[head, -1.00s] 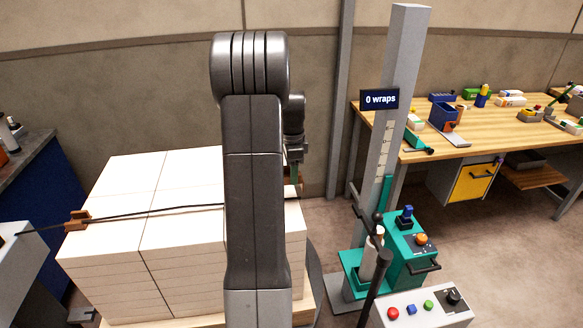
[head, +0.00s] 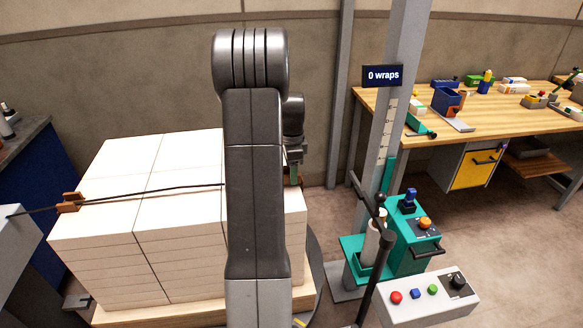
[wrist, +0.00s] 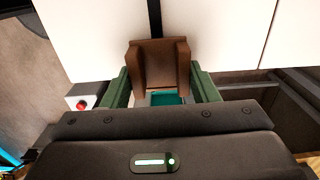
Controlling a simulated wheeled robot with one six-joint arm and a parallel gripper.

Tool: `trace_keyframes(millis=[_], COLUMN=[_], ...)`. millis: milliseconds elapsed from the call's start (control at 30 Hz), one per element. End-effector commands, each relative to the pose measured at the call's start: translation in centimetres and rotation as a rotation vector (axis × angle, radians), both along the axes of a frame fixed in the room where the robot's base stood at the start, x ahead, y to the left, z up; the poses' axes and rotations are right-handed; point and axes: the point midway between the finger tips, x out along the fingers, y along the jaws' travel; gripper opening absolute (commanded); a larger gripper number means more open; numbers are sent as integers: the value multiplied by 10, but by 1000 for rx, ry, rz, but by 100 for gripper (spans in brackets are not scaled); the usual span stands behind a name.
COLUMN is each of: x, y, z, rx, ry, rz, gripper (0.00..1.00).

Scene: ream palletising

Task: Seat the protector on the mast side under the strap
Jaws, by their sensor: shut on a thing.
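The brown corner protector (wrist: 158,66) sits between the green fingers of my gripper (wrist: 160,82), which is shut on it, at the edge of the white ream stack (wrist: 225,35). The dark strap (wrist: 154,14) runs across the top toward the protector's upper edge; I cannot tell whether it passes over the protector. In the head view my gripper (head: 294,172) is at the stack's right side, toward the mast (head: 390,120), partly hidden by my arm. Another brown protector (head: 70,202) is on the stack's left edge with the strap (head: 150,193) across it.
A teal carriage (head: 405,248) stands at the mast, right of the stack. A control box (head: 430,298) with coloured buttons is at the front right. A wooden workbench (head: 500,122) with tools stands behind. Floor is open between mast and bench.

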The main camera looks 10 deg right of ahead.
Motion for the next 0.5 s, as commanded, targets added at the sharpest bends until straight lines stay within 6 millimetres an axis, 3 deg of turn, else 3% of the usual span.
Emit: trace_keyframes(millis=[467,500], x=[0,0], y=[0,0], z=[-9,-9], rx=[0,0], ry=[0,0], rz=[0,0], gripper=[31,62])
